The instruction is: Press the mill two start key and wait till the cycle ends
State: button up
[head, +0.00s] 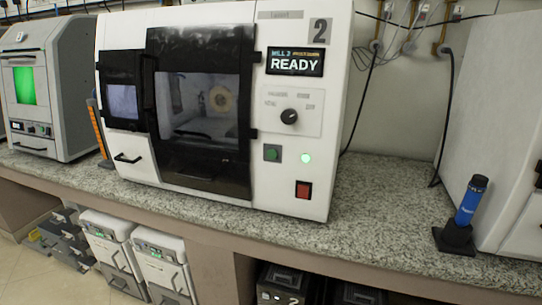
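Mill two (215,100) is a white machine on the counter, marked with a black "2" on a grey plate. Its display (296,62) reads "MILL 2" and "READY". My gripper is not in view.
The speckled counter (378,190) is clear right of the mill. A blue cylinder in a black stand (470,203) is at the right, beside another white machine (508,120). A machine with a green window (42,90) is left. White units (160,258) stand below the counter.

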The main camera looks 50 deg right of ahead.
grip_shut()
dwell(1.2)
